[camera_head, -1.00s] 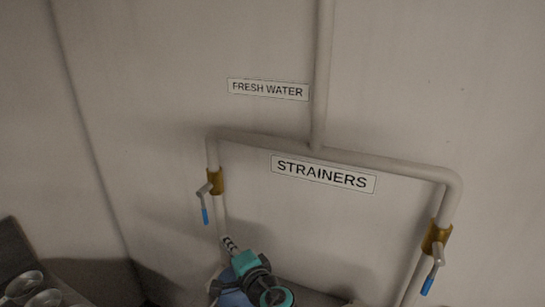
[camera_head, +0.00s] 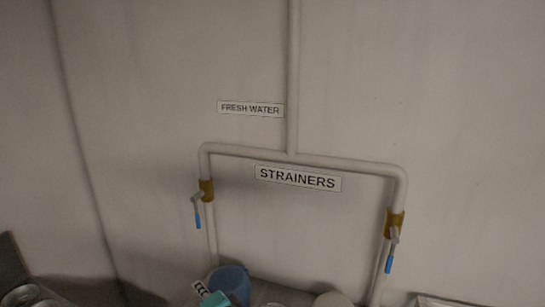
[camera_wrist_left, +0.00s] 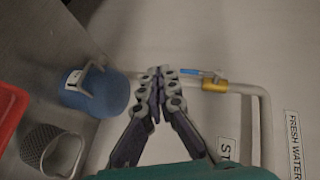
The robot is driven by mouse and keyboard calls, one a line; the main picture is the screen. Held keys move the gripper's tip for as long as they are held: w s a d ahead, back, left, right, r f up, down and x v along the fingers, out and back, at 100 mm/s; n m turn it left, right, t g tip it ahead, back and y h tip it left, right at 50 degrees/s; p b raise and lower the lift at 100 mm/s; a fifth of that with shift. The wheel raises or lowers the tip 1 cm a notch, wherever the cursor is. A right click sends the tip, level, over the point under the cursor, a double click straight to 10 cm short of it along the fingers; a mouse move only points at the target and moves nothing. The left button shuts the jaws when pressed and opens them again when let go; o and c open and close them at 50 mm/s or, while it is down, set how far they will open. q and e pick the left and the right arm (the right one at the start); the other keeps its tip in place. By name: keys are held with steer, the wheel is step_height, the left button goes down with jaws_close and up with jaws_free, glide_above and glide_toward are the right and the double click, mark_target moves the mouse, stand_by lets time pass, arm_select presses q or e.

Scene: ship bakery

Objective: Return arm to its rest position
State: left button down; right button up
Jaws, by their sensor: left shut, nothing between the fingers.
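My left gripper (camera_wrist_left: 158,82) is in the middle of the left wrist view, its two dark fingers meeting at the tips with nothing between them. In the head view only a teal part of my left arm (camera_head: 215,299) shows at the bottom edge, in front of a blue canister (camera_head: 230,282). The same blue canister, with a handle and a white label, shows in the left wrist view (camera_wrist_left: 112,98), left of the fingers and apart from them. My right gripper is not in view.
Pipes on the wall carry a left valve (camera_head: 206,190) and a right valve (camera_head: 394,225) with blue-tipped levers. Signs read FRESH WATER (camera_head: 250,109) and STRAINERS (camera_head: 297,178). Metal cups (camera_head: 28,295) stand lower left. A red tray (camera_wrist_left: 10,105) and a mesh cylinder (camera_wrist_left: 50,150) are left in the wrist view.

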arm_select(q)
steer(key=s+a+f+n+g+h+b, duration=0.4)
steer(key=s+f, duration=0.5)
steer(key=f, duration=0.3)
steer(key=s+d+f+n+h+b, duration=0.3)
steer(key=s+d+f+n+h, duration=0.1)
steer(key=s+f, duration=0.2)
steer(key=shift+s+n+g+h+b, duration=0.3)
steer(key=shift+s, duration=0.5)
steer(key=shift+f, duration=0.1)
